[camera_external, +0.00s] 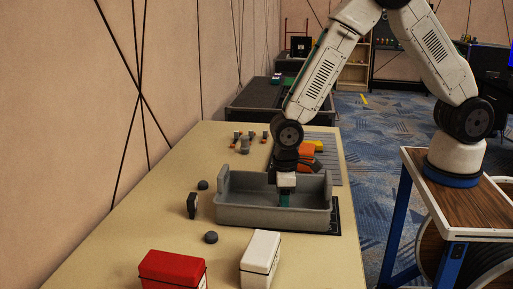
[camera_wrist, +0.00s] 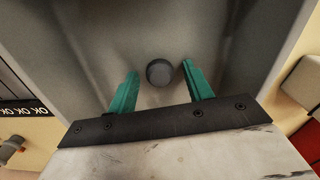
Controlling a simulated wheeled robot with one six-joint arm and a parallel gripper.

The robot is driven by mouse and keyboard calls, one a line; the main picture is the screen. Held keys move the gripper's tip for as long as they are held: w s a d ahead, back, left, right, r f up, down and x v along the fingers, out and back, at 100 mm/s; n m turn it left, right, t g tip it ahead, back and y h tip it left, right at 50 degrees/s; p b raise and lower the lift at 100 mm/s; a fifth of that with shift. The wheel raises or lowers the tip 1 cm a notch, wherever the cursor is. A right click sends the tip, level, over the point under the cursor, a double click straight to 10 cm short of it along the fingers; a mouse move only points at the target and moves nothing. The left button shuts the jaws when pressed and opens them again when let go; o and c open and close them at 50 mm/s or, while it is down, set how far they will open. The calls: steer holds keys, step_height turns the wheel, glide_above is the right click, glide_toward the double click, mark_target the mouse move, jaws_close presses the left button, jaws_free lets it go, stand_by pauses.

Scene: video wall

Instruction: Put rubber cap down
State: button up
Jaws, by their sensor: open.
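My gripper (camera_external: 285,200) points down into the grey tray (camera_external: 245,216) on the table. In the wrist view my gripper (camera_wrist: 159,72) shows its two teal fingers spread apart. A dark grey round rubber cap (camera_wrist: 159,74) lies between the fingertips, with a gap on both sides, and seems to rest on the tray floor (camera_wrist: 115,40). The tray wall hides this cap in the external view. Two similar dark round pieces lie on the table left of the tray, one farther back (camera_external: 203,185) and one nearer (camera_external: 211,237).
A small black upright piece (camera_external: 192,205) stands left of the tray. A red box (camera_external: 172,269) and a white box (camera_external: 260,259) stand in front. Several small grey and orange parts (camera_external: 246,141) and an orange item (camera_external: 307,154) lie behind the tray. The left table side is mostly clear.

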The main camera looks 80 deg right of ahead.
step_height(320, 180, up, 12)
steer(key=shift+r, duration=0.25)
steer(key=s+d+r, duration=0.5)
steer(key=s+r, duration=0.1)
steer(key=r, duration=0.4)
steer(key=s+d+r, duration=0.2)
steer(key=s+r, duration=0.1)
steer(key=s, duration=0.5)
steer(key=s+d+r+m, duration=0.1)
steer(key=s+d+r, duration=0.2)
steer(key=s, duration=0.6)
steer(key=s+d+r+t, duration=0.1)
steer(key=s+d+r, duration=0.1)
steer(key=s, duration=0.6)
steer(key=shift+s+d+r+m, duration=0.25)
steer(key=shift+r+m, duration=0.15)
steer(key=shift+r, duration=0.2)
steer(key=shift+o, duration=0.6)
